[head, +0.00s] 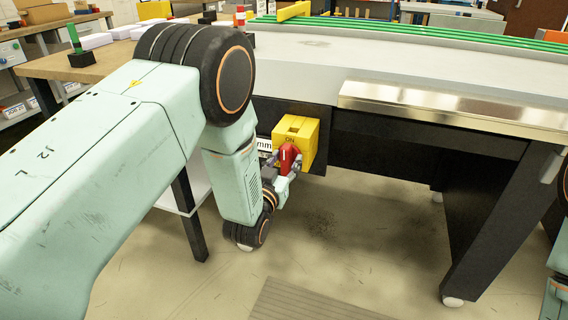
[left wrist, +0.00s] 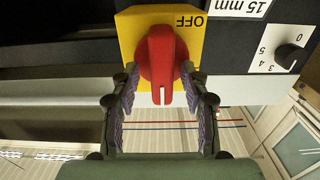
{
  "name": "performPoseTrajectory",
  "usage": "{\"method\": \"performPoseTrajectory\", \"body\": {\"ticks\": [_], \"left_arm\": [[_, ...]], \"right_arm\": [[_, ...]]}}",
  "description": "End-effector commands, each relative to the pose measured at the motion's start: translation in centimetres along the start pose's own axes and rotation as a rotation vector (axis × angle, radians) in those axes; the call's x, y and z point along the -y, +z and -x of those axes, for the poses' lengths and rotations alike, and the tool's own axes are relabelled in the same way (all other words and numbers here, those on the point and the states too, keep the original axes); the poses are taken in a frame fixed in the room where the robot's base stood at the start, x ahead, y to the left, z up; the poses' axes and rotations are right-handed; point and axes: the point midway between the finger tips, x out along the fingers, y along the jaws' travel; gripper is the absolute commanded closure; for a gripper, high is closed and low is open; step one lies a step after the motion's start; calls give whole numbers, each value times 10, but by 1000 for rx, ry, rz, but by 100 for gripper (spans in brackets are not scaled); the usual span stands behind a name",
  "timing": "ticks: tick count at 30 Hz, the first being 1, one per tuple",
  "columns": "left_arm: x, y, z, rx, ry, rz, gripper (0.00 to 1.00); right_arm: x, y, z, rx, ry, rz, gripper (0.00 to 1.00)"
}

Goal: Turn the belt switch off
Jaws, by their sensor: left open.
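The belt switch is a yellow box (head: 297,135) with a red knob (head: 289,158), mounted on the dark front below the bench top. "ON" is printed at its top in the head view. In the left wrist view, which is upside down, the red knob (left wrist: 161,58) stands upright with its white mark at the bottom, away from the "OFF" on the yellow plate (left wrist: 192,35). My left gripper (head: 280,174) is at the knob. Its open fingers (left wrist: 160,76) lie on both sides of the knob; contact is not clear. My right gripper is out of view.
A "15 mm" label (left wrist: 236,5) and a small black dial (left wrist: 289,55) are beside the switch. A metal edge (head: 450,105) and green belt rails (head: 420,32) are above. A black table leg (head: 490,230) stands right. The floor below is clear.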

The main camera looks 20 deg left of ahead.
Motion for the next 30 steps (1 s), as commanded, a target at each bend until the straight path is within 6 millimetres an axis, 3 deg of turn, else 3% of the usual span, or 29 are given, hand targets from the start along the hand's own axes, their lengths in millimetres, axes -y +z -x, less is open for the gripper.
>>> {"method": "performPoseTrajectory", "body": {"ticks": [5,21,30], "left_arm": [[1,0,-1,0,0,0,56],[3,0,-2,1,1,0,100],[3,0,-2,2,1,17,100]], "right_arm": [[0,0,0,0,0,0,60],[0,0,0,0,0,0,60],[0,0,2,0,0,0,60]]}}
